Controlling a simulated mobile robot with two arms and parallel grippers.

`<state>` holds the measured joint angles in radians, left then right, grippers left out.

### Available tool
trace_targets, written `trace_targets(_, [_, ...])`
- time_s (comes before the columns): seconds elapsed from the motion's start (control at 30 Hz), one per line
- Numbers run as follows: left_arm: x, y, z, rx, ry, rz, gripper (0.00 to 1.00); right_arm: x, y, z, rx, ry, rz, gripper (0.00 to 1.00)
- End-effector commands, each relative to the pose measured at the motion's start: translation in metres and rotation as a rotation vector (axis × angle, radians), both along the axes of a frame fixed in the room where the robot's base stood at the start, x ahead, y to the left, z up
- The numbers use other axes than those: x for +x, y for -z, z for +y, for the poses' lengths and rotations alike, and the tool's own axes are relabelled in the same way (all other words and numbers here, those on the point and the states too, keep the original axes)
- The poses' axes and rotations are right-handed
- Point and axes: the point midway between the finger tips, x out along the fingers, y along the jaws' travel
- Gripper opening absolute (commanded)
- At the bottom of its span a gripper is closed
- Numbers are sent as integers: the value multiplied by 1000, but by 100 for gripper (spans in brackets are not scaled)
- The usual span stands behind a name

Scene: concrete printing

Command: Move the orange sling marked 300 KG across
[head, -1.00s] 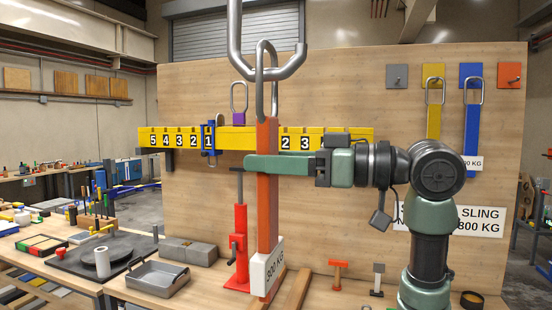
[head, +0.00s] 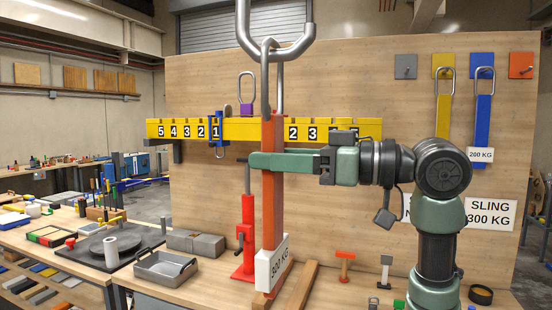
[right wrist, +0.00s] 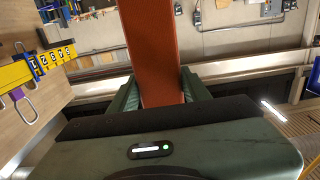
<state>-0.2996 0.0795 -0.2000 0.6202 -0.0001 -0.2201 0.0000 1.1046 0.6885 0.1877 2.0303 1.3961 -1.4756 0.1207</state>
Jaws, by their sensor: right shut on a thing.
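The orange sling (head: 272,200) hangs upright with a white 300 KG tag (head: 272,262) at its foot. Its steel ring (head: 265,85) overlaps the curve of a large steel hook (head: 300,42), the hook seeming to pass through it. I cannot tell whether the ring bears on the hook. My right gripper (head: 268,161) comes in from the right and is shut on the upper part of the sling. The right wrist view shows the orange strap (right wrist: 155,50) between both fingers. My left gripper is out of view.
A numbered yellow beam (head: 180,130) with a blue slider (head: 216,130) runs behind the sling. A red jack (head: 248,235) stands left of it. Yellow (head: 443,115) and blue (head: 483,120) slings hang at right.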

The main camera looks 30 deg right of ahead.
Motion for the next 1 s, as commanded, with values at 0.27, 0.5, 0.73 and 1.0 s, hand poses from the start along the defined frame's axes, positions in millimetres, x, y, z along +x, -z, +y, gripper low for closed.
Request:
trace_targets(0.27, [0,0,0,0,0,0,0,0,-1,0,3,0,-3,61])
trace_targets(0.5, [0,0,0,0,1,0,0,0,-1,0,1,0,-2,73])
trace_targets(0.73, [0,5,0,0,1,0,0,-6,2,-6,-1,3,1,73])
trace_targets(1.0, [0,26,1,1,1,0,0,-40,3,-35,0,4,-3,73])
